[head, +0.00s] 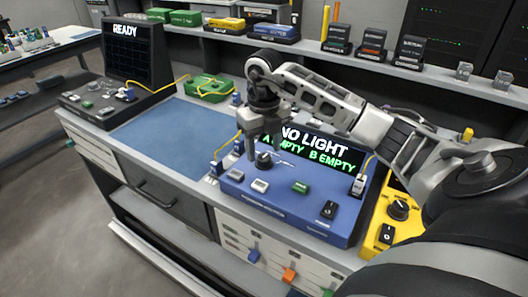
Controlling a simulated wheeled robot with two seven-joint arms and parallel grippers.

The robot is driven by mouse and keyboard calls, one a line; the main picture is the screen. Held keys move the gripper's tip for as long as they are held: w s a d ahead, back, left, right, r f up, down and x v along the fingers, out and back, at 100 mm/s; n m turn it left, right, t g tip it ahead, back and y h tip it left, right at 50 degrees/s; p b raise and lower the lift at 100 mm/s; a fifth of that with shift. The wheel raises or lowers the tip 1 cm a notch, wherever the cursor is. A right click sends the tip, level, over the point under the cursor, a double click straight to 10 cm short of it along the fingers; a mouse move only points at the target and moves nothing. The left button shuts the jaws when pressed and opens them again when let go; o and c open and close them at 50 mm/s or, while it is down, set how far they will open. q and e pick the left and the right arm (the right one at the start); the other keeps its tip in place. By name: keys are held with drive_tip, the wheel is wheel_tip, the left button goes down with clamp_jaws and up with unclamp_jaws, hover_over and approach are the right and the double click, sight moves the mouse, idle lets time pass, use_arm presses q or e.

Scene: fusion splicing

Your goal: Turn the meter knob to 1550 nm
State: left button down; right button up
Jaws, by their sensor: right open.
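The blue meter (285,205) sits on the bench, its dark screen (315,148) reading "NO LIGHT", "A EMPTY" and "B EMPTY". Its black knob (264,160) is near the left of its top face. My right gripper (262,147) points down over this knob with its jaws open. The fingertips are close to the knob; I cannot tell if they touch it. The knob's wavelength marks are too small or covered to read. My left gripper is not in view.
A yellow box (378,237) with a black knob (399,209) stands right of the meter. A blue mat (178,138) lies clear to the left. A black "READY" device (133,55) and a green case (208,88) stand behind it. A shelf with several small boxes runs along the back.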

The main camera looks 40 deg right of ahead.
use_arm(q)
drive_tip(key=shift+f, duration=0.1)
use_arm(e)
drive_tip(key=shift+f, duration=1)
drive_tip(key=c, duration=1)
